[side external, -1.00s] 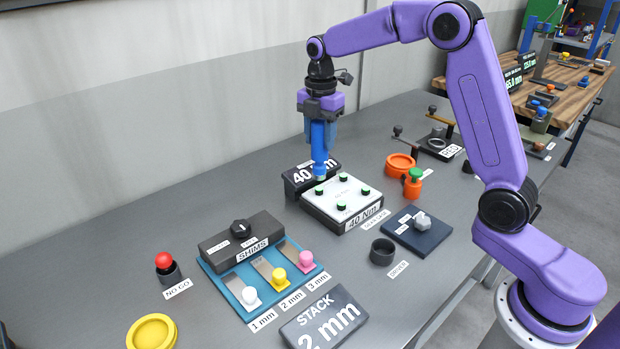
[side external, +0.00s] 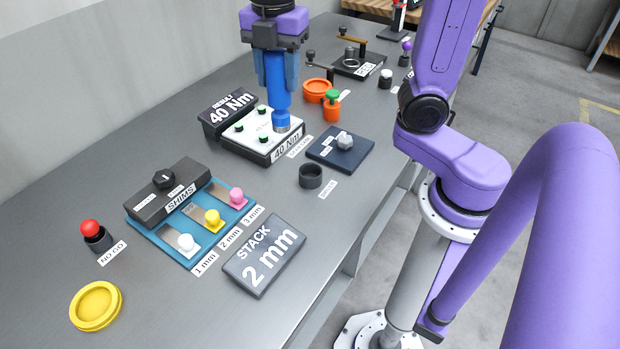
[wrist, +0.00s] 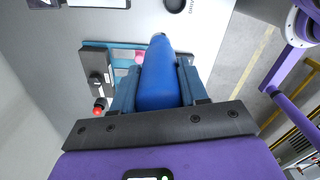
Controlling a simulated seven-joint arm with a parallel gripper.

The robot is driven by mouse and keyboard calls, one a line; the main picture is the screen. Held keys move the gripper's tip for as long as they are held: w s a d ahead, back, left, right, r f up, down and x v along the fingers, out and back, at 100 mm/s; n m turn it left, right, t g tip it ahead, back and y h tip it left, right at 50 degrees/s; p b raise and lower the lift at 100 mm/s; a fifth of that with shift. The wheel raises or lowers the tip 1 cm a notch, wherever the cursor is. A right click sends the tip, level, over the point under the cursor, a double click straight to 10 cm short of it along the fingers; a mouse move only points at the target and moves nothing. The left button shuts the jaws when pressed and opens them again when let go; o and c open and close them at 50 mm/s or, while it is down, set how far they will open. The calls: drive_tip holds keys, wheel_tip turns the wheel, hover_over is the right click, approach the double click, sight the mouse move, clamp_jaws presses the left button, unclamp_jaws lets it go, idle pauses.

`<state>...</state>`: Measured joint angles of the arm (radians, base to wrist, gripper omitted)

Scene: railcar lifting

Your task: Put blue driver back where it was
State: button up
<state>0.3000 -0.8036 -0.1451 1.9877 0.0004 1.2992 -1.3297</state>
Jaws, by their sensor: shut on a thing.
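The blue driver (side external: 276,80) is upright in my gripper (side external: 275,72), which is shut on it. Its lower end is at the right corner of the white-topped 40 Nm block (side external: 268,128) and hides that corner; I cannot tell whether it touches. Green heads show at the block's other corners. The black ring-shaped holder (side external: 312,178), beside a tag that seems to read DRIVER, stands empty nearer the table's front edge. In the wrist view the driver (wrist: 158,75) lies between the jaws (wrist: 157,85).
A dark blue pad (side external: 325,150) with a grey knob sits between block and front edge. An orange bottle (side external: 332,108) and dish (side external: 318,89) stand behind. The RESULT 40 Nm display (side external: 228,112) is left of the block. Shims tray (side external: 178,240) and STACK sign (side external: 264,262) are nearer.

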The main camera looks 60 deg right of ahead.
drive_tip(key=s+d+f, duration=0.2)
drive_tip(key=s+d, duration=0.1)
drive_tip(key=s, duration=0.5)
drive_tip(key=s+d+f, duration=0.1)
drive_tip(key=s+d, duration=0.2)
drive_tip(key=s, duration=0.6)
drive_tip(key=w+f, duration=1.3)
drive_tip(key=shift+w+a, duration=0.4)
drive_tip(key=shift+a, duration=0.05)
drive_tip(key=shift+f, duration=0.2)
drive_tip(key=o, duration=1.1)
drive_tip(key=shift+c, duration=0.2)
